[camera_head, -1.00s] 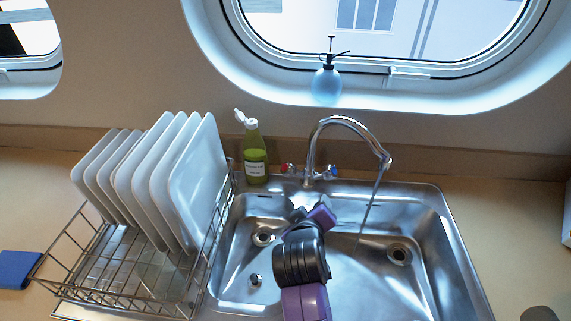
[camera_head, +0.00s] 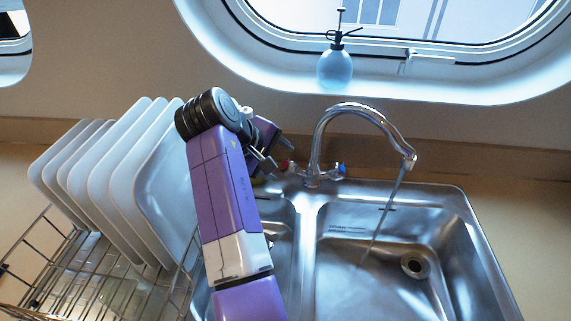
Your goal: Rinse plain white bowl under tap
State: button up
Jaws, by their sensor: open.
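No plain white bowl shows in the head view. The chrome tap (camera_head: 318,140) stands behind the sink, and a thin stream of water (camera_head: 383,215) runs from its spout into the right basin. My gripper (camera_head: 262,164) is open at the back left of the sink, left of the tap. It is beside or in front of the green soap bottle, which my arm almost wholly hides; I cannot tell whether they touch. My arm also covers much of the left basin (camera_head: 283,240).
A wire dish rack (camera_head: 95,285) with several white square plates (camera_head: 120,185) stands left of the sink. A blue spray bottle (camera_head: 335,68) stands on the porthole sill. The right basin (camera_head: 345,255) holds no dishes, and the counter to its right (camera_head: 510,220) is clear.

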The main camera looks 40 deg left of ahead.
aim_at(285, 165)
jog(key=shift+x, duration=2.4)
